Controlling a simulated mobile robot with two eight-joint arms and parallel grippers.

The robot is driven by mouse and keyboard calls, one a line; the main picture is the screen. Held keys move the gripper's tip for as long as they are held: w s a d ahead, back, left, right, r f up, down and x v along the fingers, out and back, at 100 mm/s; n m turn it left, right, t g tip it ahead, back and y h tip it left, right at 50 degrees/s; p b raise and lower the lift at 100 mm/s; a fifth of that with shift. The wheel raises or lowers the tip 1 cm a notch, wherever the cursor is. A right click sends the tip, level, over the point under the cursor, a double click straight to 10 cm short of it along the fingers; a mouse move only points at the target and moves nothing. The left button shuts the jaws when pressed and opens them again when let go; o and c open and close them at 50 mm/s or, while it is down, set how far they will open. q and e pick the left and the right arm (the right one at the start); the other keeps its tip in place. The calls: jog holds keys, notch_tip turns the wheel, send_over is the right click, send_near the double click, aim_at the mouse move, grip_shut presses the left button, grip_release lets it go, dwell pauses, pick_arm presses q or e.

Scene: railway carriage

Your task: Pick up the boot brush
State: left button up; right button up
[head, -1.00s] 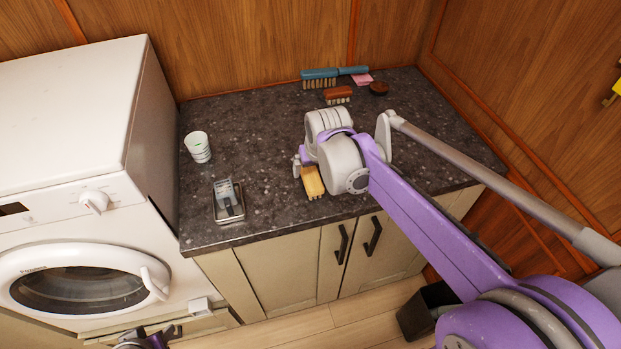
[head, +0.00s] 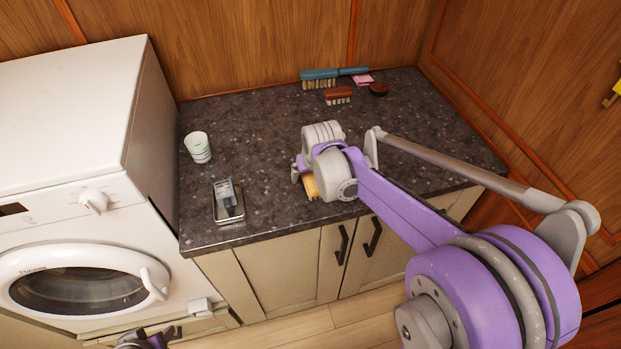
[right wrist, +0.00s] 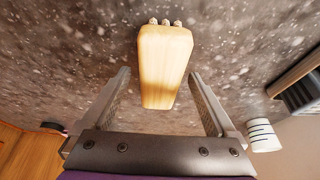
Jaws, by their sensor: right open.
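Three brushes lie on the dark speckled worktop (head: 262,130), and no label shows which is the boot brush. A yellow wooden-backed one (head: 311,187) lies near the front edge, partly hidden by my right wrist. In the right wrist view this yellow block (right wrist: 165,62) has pale bristle tufts at its far end. My right gripper (right wrist: 159,74) is open, with the block's near part between its fingers in the picture; no contact shows. A red-brown brush (head: 338,94) and a blue-handled brush (head: 322,75) lie at the back. My left gripper is not clearly visible.
A white cup (head: 198,147) and a metal tray (head: 229,216) holding a small item stand at the worktop's left. A dark round tin (head: 379,88) and a pink piece (head: 362,80) lie at the back. A washing machine (head: 75,120) rises at the left.

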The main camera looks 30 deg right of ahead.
jog(key=shift+f, duration=0.2)
dwell(0.3)
grip_shut()
dwell(0.3)
jog(key=shift+r, duration=0.15)
